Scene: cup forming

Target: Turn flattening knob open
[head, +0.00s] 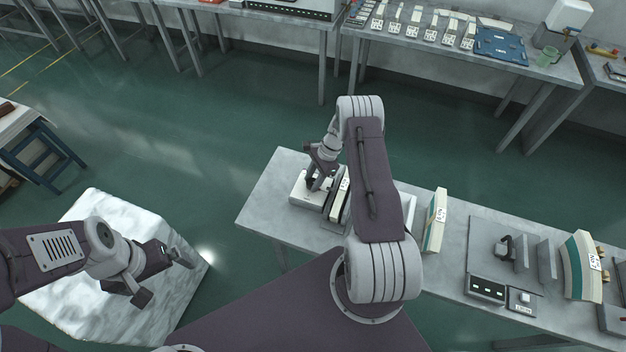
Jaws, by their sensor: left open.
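A small machine (300,191) with a pale body and dark round parts stands at the left end of the grey table (270,205). My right gripper (320,183) points down at this machine, right over its top. The fingers are small and dark against it, so I cannot tell if they are open or touching a knob. No flattening knob can be clearly made out; my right gripper and arm cover part of the machine. My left gripper (164,277) is open and empty, over the white block-like stand (90,210) at the lower left.
Right of the machine on the table are a cream and green upright piece (435,222), a grey plate with a black fitting (503,247), a black control box (486,289) and a curved cream and green piece (581,265). Green floor lies open between the stand and the table.

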